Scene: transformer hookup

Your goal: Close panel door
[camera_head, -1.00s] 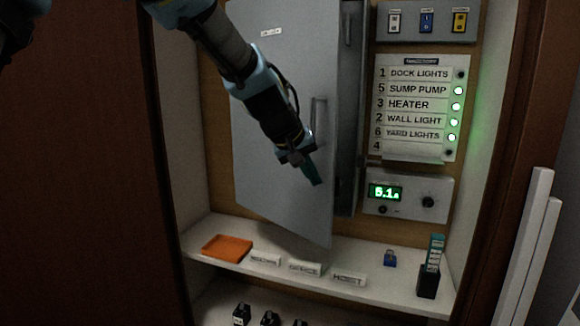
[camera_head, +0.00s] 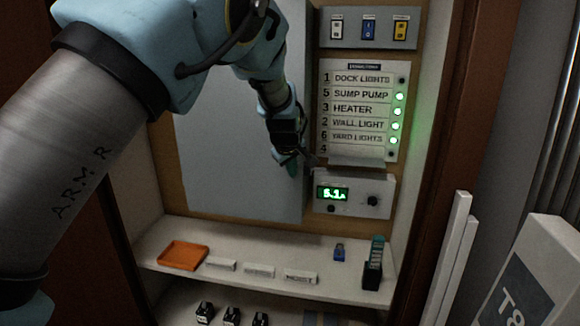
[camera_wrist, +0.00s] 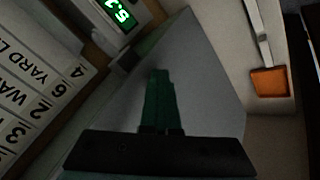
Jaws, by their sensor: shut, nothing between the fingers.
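The grey panel door (camera_head: 235,150) lies nearly flat against the wooden backboard in the head view. I cannot tell whether it is fully shut or latched. My gripper (camera_head: 290,166) is at the door's right edge, low down, with its fingers together and empty. In the wrist view the green fingers (camera_wrist: 160,100) lie over the grey door face (camera_wrist: 205,75); contact is not clear. The door handle is hidden behind my arm, and so is the door's upper part.
Right of the door are the label board (camera_head: 363,115), the meter box (camera_head: 353,193) and a switch row (camera_head: 368,28). The shelf below (camera_head: 225,282) holds an orange tray (camera_head: 183,255), label blocks, a blue padlock (camera_head: 339,252) and a dark holder (camera_head: 372,272).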

